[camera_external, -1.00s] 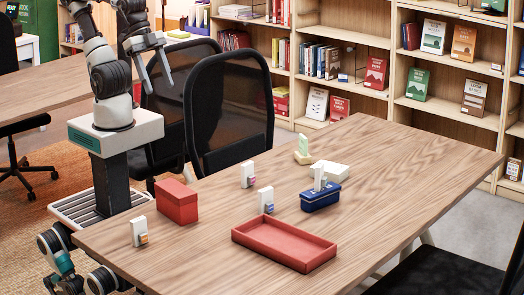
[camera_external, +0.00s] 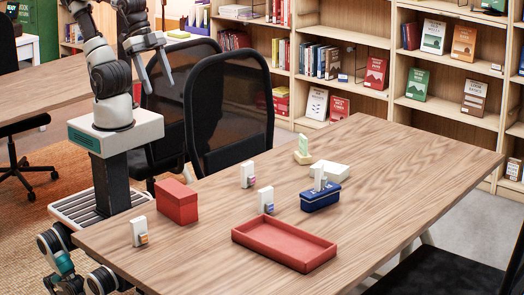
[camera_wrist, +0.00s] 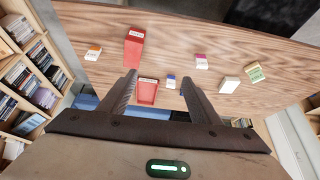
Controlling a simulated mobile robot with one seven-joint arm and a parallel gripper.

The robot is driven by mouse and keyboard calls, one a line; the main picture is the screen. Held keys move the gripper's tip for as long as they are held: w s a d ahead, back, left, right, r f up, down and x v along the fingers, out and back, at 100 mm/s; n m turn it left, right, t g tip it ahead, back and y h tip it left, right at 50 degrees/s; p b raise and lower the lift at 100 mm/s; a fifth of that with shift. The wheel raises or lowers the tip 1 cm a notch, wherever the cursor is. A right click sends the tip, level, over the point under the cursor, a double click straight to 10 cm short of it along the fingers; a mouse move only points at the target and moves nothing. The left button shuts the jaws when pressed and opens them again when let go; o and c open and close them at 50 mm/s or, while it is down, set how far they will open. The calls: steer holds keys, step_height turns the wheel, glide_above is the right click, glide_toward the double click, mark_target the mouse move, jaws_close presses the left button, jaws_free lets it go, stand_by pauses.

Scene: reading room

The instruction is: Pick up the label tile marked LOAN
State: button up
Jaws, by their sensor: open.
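Several small white upright pieces with coloured parts stand on the table: one with orange (camera_external: 139,232), one with purple (camera_external: 248,174), one with blue (camera_external: 265,200). A pale green piece on a yellowish base (camera_external: 303,151) stands farther back. In the wrist view the orange one (camera_wrist: 93,54), purple one (camera_wrist: 201,61) and blue one (camera_wrist: 171,81) show small. Their lettering is too small to read, so I cannot tell which tile says LOAN. My gripper (camera_external: 157,84) is open and empty, raised beyond the table's far-left side, apart from everything; its fingers show in the wrist view (camera_wrist: 160,80).
A red box (camera_external: 177,202) stands at the table's left. An open red tray (camera_external: 284,255) lies near the front edge. A blue box (camera_external: 320,200) and a white box (camera_external: 331,170) stand in the middle. The table's right part (camera_external: 420,160) is clear. Black chairs (camera_external: 230,110) stand behind.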

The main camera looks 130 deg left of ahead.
steer(key=m+g+p, duration=0.1)
steer(key=p, duration=0.7)
glide_above(266, 195)
steer(key=s+a, duration=0.2)
steer(key=s, duration=0.5)
step_height(266, 195, down, 12)
steer(key=shift+s+d+b+x, duration=0.1)
steer(key=shift+d+b+x, duration=0.1)
steer(key=shift+x, duration=2.75)
steer(key=shift+s+d+b+x, duration=0.15)
steer(key=shift+d+x, duration=0.1)
steer(key=shift+x, duration=2.7)
steer(key=shift+w+d+b+x, duration=0.1)
steer(key=shift+d+b+x, duration=0.1)
steer(key=shift+x, duration=2.75)
steer(key=shift+f, duration=0.1)
steer(key=shift+s, duration=0.1)
steer(key=shift+c, duration=0.5)
